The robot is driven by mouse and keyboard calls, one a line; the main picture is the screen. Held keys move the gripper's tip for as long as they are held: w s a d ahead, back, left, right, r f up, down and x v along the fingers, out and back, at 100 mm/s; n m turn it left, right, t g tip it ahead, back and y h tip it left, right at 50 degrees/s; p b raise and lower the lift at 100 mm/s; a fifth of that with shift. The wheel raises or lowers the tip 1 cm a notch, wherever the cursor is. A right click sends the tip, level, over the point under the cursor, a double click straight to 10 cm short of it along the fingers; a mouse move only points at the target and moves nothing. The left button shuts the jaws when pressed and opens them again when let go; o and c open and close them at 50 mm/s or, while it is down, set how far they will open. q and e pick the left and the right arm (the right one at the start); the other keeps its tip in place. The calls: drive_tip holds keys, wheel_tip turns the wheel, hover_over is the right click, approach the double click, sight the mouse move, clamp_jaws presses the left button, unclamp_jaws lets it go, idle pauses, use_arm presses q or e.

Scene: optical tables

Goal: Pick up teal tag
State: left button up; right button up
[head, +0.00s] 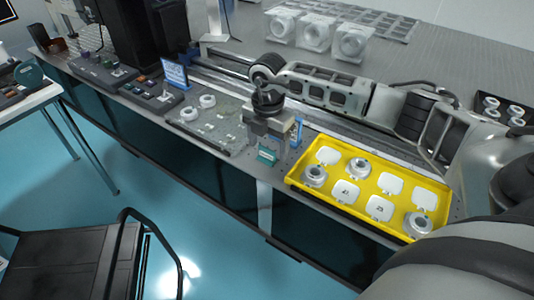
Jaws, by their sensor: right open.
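A small teal tag (267,156) stands near the front edge of the optical table, left of the yellow tray. My right gripper (270,143) is pointing down just above and behind the tag in the head view. It is open. Whether its fingers touch or surround the tag, I cannot tell. My left gripper is out of view.
A yellow tray (293,181) with ring parts and white plates lies right of the gripper. A blue sign (297,130) stands just behind. Left are a dark board (212,128) with small parts and another blue sign (175,73). White mounts (316,35) stand behind.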

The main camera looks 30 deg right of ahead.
wheel_tip(320, 180, down, 2)
drive_tip(key=shift+f, duration=0.1)
drive_tip(key=c, duration=1)
drive_tip(key=shift+c, duration=0.2)
